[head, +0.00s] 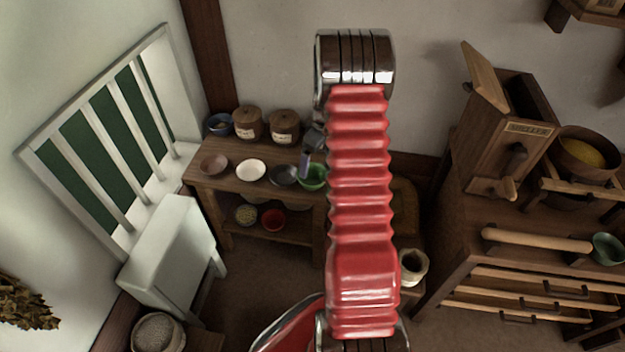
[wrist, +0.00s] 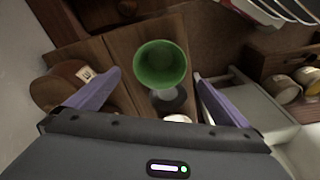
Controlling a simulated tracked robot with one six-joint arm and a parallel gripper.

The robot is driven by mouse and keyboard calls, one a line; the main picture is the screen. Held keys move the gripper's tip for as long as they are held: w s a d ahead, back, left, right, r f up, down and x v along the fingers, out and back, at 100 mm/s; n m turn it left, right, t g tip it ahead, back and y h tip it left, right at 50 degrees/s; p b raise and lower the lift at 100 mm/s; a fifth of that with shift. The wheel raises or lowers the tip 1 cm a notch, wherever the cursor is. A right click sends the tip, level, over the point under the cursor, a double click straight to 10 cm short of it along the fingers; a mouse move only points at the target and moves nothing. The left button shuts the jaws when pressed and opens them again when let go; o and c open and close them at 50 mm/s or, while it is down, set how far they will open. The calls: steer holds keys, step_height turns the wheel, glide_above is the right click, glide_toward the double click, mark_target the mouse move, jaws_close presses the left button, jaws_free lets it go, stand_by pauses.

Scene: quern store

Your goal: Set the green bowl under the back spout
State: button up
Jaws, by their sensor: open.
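The green bowl (head: 314,178) stands upright at the right end of the top of a low wooden bench (head: 225,178), partly hidden by my red arm. My gripper (head: 306,160) is just above and beside it. In the wrist view the green bowl (wrist: 160,62) lies ahead between the two purple fingers, which are apart with nothing gripped; my gripper (wrist: 157,76) is open. I cannot tell whether a finger touches it. At the right, a wooden mill box (head: 510,125) has a raised flap and a dark wooden crank or spout; I cannot tell which is the back spout.
Lidded jars (head: 284,126) stand behind. A teal bowl (head: 607,248) sits at the far right near a rolling pin (head: 537,239). A white chest (head: 168,258) stands left.

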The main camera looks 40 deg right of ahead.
glide_toward(310, 182)
steer(key=shift+w+d+f, duration=0.1)
steer(key=shift+f, duration=0.45)
steer(key=shift+f, duration=0.1)
steer(key=shift+w+f, duration=0.2)
steer(key=shift+f, duration=1)
steer(key=shift+w+f, duration=0.2)
steer(key=shift+f, duration=1.05)
steer(key=c, duration=1.1)
steer(key=shift+r, duration=5)
